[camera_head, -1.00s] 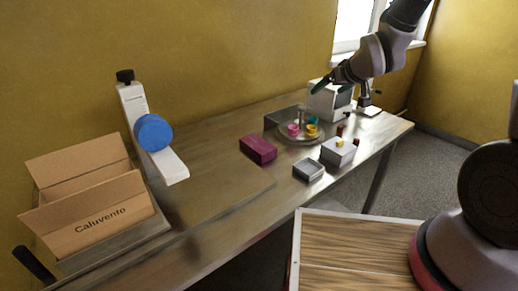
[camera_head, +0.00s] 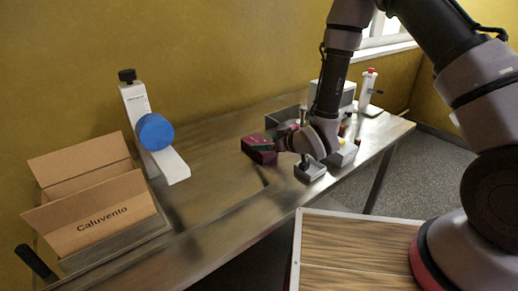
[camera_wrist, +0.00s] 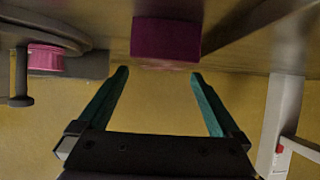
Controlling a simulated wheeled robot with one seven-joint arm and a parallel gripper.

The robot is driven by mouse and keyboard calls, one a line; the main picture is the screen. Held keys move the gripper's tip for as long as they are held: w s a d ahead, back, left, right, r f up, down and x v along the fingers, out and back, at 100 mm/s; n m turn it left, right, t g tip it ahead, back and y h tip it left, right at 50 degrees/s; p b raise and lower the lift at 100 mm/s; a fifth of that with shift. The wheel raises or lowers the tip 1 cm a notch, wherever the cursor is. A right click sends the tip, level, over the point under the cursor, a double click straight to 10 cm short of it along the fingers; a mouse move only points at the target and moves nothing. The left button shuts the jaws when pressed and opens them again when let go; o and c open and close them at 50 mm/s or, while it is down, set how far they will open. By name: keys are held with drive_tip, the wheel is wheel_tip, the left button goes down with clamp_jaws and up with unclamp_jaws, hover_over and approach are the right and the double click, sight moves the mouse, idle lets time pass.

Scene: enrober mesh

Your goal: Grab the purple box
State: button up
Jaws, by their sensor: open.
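An open cardboard box (camera_head: 100,212) and a white stand with a blue disc (camera_head: 154,132) are at the left. A small grey tray (camera_head: 310,171) lies below my wrist. A pink round piece (camera_wrist: 45,59) stands left in the wrist view.

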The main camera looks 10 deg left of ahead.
sight(259, 143)
drive_tip(key=shift+x, duration=2.75)
drive_tip(key=c, duration=1.3)
